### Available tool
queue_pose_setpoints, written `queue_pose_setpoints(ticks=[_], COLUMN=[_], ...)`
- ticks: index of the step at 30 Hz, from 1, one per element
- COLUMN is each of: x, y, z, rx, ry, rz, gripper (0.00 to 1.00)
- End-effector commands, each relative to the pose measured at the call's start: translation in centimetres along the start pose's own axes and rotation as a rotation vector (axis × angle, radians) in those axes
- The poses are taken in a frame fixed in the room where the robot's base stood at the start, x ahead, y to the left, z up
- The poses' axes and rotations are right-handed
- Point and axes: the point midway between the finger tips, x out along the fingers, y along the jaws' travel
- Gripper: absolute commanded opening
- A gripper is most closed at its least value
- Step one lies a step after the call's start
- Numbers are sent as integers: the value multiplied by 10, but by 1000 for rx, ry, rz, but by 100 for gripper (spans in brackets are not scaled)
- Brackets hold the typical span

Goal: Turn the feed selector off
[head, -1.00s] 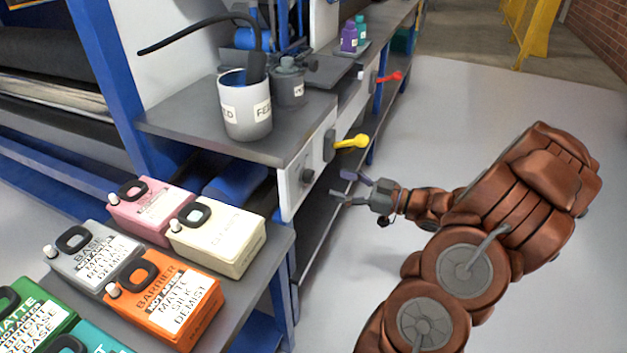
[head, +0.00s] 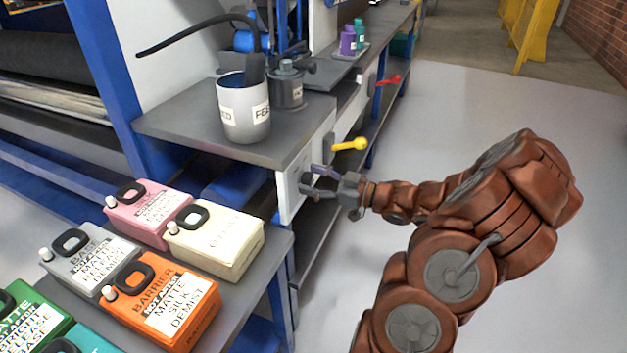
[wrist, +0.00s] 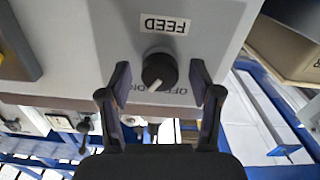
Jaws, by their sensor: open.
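The feed selector is a round black knob (wrist: 159,70) on a light panel (wrist: 200,45), with an upside-down FEED label (wrist: 165,25) above it in the wrist view. Its pale pointer mark points down and slightly left in that view. Lettering below the knob is partly hidden, with OFF on the right and ON on the left seeming to show. My gripper (wrist: 160,82) is open, with one finger on each side of the knob and gaps visible. In the head view my gripper (head: 312,181) is at the panel (head: 288,199) front, partly covering the knob.
A yellow lever (head: 351,144) sticks out beyond the selector, and a red lever (head: 390,79) is farther back. A FEED pot (head: 244,112) stands on the grey bench (head: 180,126) above. Several jugs, including a cream one (head: 216,240), stand at the left. Floor to the right is clear.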

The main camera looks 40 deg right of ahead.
Motion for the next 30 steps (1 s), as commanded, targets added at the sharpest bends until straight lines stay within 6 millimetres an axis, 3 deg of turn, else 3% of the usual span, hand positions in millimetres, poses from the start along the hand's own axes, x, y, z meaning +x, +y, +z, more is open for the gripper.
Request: queue_pose_setpoints(ticks=[4,21,30], x=[0,0,0], y=[0,0,-1], z=[0,0,2], rx=[0,0,-37], ry=[0,0,0], rz=[0,-1,-4], gripper=[64,4,4])
